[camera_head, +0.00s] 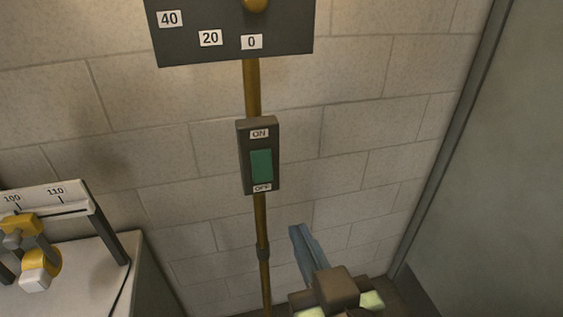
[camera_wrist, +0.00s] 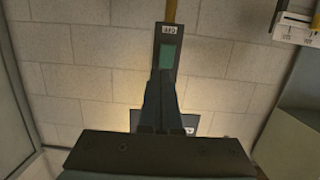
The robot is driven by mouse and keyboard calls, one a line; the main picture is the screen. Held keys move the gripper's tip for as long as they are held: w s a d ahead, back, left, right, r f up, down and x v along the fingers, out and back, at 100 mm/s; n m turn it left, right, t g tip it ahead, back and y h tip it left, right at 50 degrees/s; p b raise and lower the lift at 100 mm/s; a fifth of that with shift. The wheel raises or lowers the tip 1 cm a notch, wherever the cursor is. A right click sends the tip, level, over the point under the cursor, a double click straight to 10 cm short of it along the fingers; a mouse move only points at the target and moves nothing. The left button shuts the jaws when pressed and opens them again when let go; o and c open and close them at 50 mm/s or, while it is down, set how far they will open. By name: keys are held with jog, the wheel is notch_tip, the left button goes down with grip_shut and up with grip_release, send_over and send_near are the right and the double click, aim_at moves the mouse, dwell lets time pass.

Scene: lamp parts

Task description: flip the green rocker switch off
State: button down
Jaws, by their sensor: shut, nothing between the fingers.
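The green rocker switch (camera_head: 261,166) is set in a dark upright box on the wall, with an ON label above it and an OFF label below. My gripper (camera_head: 294,230) is shut and empty, below and right of the switch box, clearly apart from it in the head view. In the wrist view, the picture is upside down: the OFF label is at the top and the green rocker (camera_wrist: 167,56) lies beneath it. The shut fingers (camera_wrist: 161,75) overlap the box's ON end there and hide that label. I cannot tell the rocker's tilt.
A dark panel (camera_head: 225,52) numbered 40, 20 and 0 hangs above the switch on a brass pipe (camera_head: 261,222). A bench with a scale and yellow device (camera_head: 40,262) stands at left. A grey-green surface (camera_head: 505,170) bounds the right. The wall beside the switch is bare.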

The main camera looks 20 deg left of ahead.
jog(key=shift+s+a+f, duration=0.15)
jog(key=shift+s+f, duration=0.05)
jog(key=shift+f, duration=0.05)
jog(key=shift+w, duration=0.1)
jog(key=p, duration=0.5)
send_near(270, 180)
jog(key=x, duration=0.5)
jog(key=shift+w, duration=0.1)
jog(key=shift+x, duration=0.85)
jog(key=shift+f, duration=0.15)
